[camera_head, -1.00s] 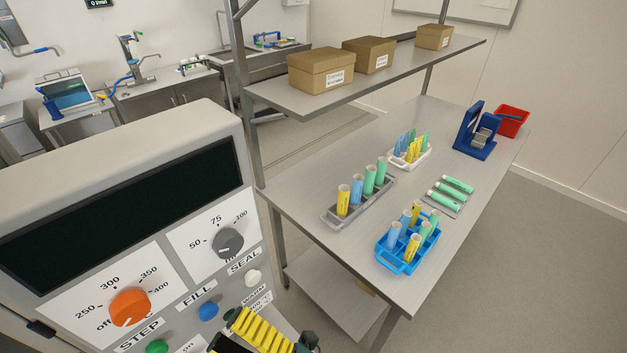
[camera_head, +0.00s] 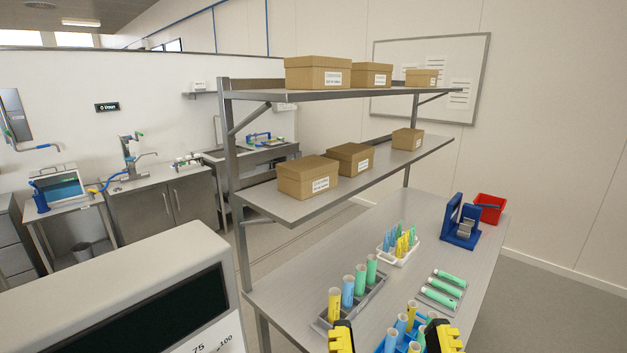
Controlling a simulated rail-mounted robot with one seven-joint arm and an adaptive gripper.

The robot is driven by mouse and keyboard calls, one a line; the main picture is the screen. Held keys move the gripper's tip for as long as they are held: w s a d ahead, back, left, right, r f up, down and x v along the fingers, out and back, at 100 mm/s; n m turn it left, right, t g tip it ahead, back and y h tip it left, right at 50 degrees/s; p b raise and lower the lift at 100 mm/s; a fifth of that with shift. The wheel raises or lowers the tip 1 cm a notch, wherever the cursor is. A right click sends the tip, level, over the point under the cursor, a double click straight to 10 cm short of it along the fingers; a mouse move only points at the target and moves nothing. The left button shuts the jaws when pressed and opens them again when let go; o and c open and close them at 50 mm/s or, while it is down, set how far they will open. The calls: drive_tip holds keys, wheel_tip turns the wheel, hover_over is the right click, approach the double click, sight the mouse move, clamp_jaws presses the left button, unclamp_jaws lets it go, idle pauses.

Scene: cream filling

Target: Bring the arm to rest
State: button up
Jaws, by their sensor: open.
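My gripper (camera_head: 391,337) shows at the bottom edge of the head view as two yellow-and-black fingers. They are spread wide apart, with nothing seen held between them. The rest of the gripper and the arm are cut off by the frame. The fingers overlap the blue rack (camera_head: 381,346) in the picture, and yellow, blue and green tubes stand in that rack between them. I cannot tell how far above the rack the fingers are.
A grey rack (camera_head: 376,292) of tubes, a white rack (camera_head: 402,259), lying green tubes (camera_head: 444,287), a blue device (camera_head: 461,222) and a red bin (camera_head: 489,207) are on the table (camera_head: 300,280). Shelves with boxes (camera_head: 307,177) stand above. The machine (camera_head: 120,260) fills the lower left.

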wheel_tip(320, 180, up, 23)
drive_tip(key=p, duration=1.9)
drive_tip(key=shift+f, duration=0.2)
drive_tip(key=shift+d, duration=0.1)
